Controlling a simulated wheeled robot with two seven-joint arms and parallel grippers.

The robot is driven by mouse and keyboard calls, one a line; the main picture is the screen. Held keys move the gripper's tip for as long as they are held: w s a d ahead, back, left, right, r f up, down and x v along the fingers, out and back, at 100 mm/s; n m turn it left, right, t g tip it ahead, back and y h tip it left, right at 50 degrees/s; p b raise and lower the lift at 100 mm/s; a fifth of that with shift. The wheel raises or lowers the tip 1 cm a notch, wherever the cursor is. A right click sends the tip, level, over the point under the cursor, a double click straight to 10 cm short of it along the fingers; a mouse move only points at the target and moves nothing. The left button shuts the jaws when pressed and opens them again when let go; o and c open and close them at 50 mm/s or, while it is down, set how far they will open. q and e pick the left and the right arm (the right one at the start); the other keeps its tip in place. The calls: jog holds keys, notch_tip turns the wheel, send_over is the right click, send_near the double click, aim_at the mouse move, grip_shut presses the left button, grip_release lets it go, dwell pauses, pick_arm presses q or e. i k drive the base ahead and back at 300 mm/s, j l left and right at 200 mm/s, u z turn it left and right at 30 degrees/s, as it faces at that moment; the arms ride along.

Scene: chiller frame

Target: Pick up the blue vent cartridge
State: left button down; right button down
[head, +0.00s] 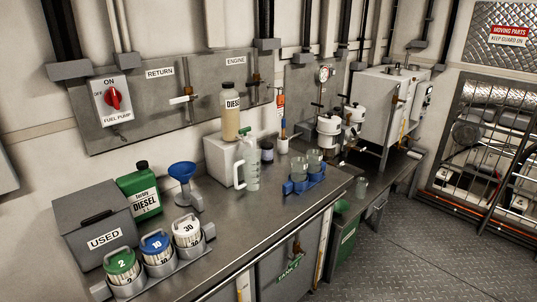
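No thing in view carries a readable vent cartridge label, so I cannot tell for sure which one it is. A blue-topped canister (156,247) marked 10 sits upright in a metal rack on the counter at the lower left. It stands between a green-topped canister (122,264) marked 2 and a white-topped canister (188,231) marked 30. A slim upright piece with a blue lower part (284,130) is by the back wall, below an orange and white part; its details are too small to read. Neither gripper is in the picture.
The steel counter (250,220) has free room at its front middle. Around it stand a grey USED box (103,241), a green diesel can (140,194), a blue funnel (183,171), a white jug (246,160) and a blue cup holder (303,186). Open floor (400,262) lies right.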

aim_at(267, 147)
jog(key=i+l+u, duration=0.15)
jog(key=i+l, duration=0.2)
jog(key=i+l+u, duration=0.2)
jog(key=l, duration=0.25)
jog(key=i+l+u, duration=0.15)
jog(key=i+l, duration=0.25)
jog(key=l, duration=0.1)
